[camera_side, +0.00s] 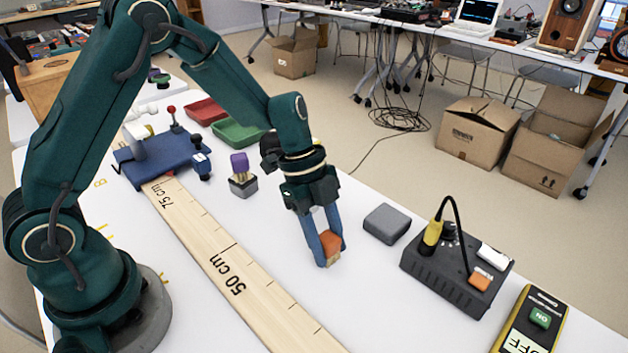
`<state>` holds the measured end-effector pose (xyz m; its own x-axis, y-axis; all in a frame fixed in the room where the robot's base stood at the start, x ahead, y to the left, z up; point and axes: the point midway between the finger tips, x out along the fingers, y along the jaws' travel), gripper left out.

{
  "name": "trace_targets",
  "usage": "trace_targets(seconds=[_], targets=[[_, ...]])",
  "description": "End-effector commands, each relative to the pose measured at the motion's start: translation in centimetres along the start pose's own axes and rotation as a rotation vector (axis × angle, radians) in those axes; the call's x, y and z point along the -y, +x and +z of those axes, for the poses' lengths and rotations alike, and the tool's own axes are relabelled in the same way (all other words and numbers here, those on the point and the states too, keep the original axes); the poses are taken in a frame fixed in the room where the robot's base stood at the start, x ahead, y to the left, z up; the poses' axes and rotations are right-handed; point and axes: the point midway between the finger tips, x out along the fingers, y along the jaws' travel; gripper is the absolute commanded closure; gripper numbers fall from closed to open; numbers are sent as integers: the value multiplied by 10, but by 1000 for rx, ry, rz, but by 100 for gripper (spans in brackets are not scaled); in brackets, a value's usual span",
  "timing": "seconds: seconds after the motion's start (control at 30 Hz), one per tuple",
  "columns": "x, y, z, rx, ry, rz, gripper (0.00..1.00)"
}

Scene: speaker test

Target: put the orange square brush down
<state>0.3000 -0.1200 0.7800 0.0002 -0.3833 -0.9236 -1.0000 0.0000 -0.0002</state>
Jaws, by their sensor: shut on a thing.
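The orange square brush (331,243) has an orange top and a paler, tan lower part. My gripper (327,248) points down with its two blue fingers shut on the brush, one on each side. The brush is upright or nearly so, at the fingertips, low over the white table (372,294). I cannot tell whether its underside touches the table.
A long wooden ruler (235,262) lies left of the brush. A grey block (386,223) and a dark power box (456,268) with plugs are to the right. A yellow meter (530,320) is at the lower right. Bare table lies in front of the brush.

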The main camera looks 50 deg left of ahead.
Motion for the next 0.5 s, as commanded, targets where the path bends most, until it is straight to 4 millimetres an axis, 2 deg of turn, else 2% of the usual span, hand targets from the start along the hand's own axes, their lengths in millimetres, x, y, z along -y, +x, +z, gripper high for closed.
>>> trace_targets(seconds=[0.1,0.13,0.2,0.5], targets=[[0,3,1,-1,-1,1,100],[0,3,1,-1,-1,1,54],[0,3,1,-1,-1,1,28],[0,2,1,-1,0,0,28]])
